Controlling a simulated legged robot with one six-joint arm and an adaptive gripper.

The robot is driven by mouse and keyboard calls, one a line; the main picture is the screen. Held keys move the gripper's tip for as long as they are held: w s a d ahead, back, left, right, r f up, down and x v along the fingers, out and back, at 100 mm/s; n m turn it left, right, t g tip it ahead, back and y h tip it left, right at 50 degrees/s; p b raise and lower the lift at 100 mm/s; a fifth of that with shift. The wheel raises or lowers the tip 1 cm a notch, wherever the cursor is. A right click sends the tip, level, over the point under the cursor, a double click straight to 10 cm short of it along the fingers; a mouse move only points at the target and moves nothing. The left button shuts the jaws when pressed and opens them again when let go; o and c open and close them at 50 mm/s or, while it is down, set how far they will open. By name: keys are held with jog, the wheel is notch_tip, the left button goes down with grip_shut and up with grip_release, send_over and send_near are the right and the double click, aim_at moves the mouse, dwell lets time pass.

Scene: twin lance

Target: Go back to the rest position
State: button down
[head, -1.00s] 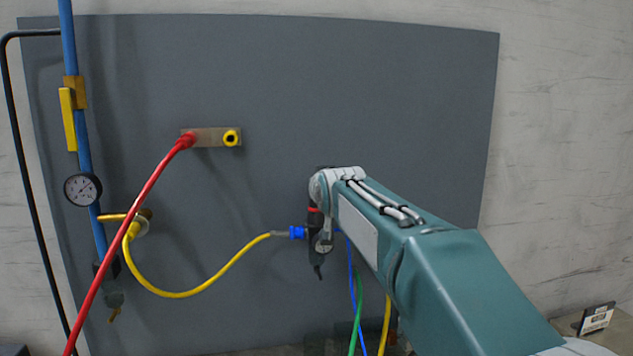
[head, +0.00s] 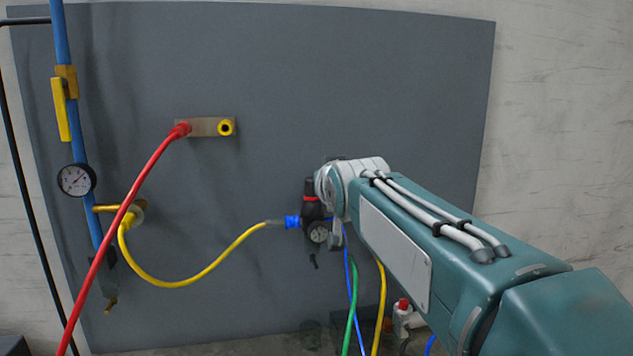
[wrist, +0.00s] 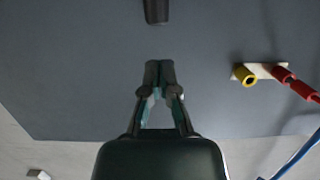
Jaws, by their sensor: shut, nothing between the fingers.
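My gripper (wrist: 159,72) shows in the wrist view with its two dark fingers together and nothing between them. It is in front of the grey panel (wrist: 70,75). In the head view my arm reaches from the lower right toward the middle of the panel (head: 400,80), and I cannot make out the gripper there. A socket plate (head: 207,127) on the panel holds a red plug (head: 181,130) and an empty-looking yellow-ringed socket (head: 226,128). The yellow socket (wrist: 245,76) is right of the gripper in the wrist view.
A red hose (head: 130,210) runs down left. A yellow hose (head: 180,284) joins a brass fitting to the black regulator (head: 311,222) near my arm. A blue pipe (head: 78,140) with a gauge (head: 76,180) stands at left. Hoses and a red-capped bottle (head: 403,315) are below my arm.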

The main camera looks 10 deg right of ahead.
jog(key=s+f+g, duration=0.9)
jog(key=s+f, duration=1.7)
jog(key=s, duration=0.4)
jog(key=shift+s+d+f+g, duration=0.2)
jog(key=shift+d+g, duration=0.1)
jog(key=shift+g, duration=0.1)
